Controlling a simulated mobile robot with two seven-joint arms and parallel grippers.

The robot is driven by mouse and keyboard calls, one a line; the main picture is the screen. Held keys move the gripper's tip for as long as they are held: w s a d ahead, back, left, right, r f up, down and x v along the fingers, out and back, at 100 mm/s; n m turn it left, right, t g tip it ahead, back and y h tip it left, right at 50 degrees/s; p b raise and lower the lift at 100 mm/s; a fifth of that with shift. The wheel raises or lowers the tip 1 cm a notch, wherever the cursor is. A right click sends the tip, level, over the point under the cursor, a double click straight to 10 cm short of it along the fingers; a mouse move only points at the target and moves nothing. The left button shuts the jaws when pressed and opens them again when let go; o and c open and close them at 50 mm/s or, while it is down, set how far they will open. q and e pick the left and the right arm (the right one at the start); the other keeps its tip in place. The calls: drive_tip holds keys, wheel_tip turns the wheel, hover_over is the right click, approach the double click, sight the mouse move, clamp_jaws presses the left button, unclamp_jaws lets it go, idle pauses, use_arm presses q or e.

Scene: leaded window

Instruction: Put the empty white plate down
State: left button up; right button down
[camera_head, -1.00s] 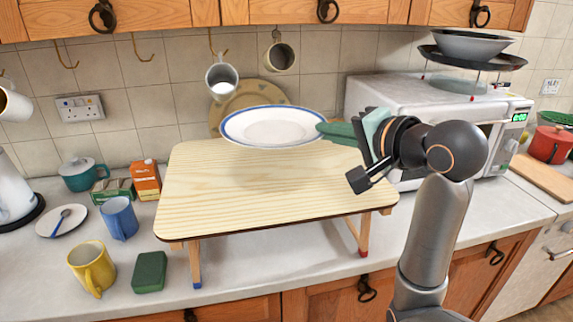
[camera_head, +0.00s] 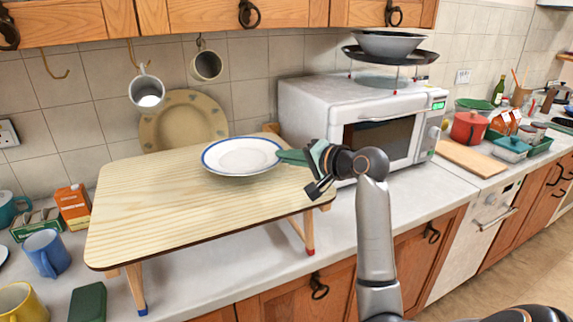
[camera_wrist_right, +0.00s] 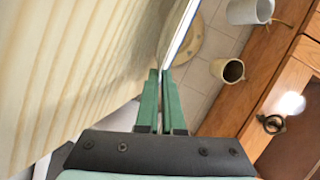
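The empty white plate (camera_head: 242,156) has a blue rim and is roughly level over the right back part of the small wooden table (camera_head: 165,208). My right gripper (camera_head: 288,157) has its green fingers shut on the plate's right edge. In the right wrist view the plate (camera_wrist_right: 181,35) shows nearly edge-on, with its rim between the fingertips (camera_wrist_right: 161,76). The pale table top (camera_wrist_right: 70,70) fills the left of that view. I cannot tell whether the plate's underside touches the table top. My left gripper is not in view.
The table top's left and front are bare. A patterned plate (camera_head: 183,122) leans on the wall behind. Mugs (camera_head: 147,91) hang above. A microwave (camera_head: 370,125) stands at the right. An orange carton (camera_head: 73,206) and a blue mug (camera_head: 46,253) stand left of the table.

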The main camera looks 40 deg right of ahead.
drive_tip(key=shift+f, duration=0.85)
drive_tip(key=shift+f, duration=0.1)
drive_tip(key=c, duration=1.3)
unclamp_jaws()
drive_tip(key=shift+a+f, duration=0.1)
drive_tip(key=shift+s+r, duration=0.2)
drive_tip(key=shift+s, duration=0.05)
drive_tip(key=v, duration=1.1)
drive_tip(key=shift+s+b, duration=0.3)
drive_tip(key=shift+b, duration=0.05)
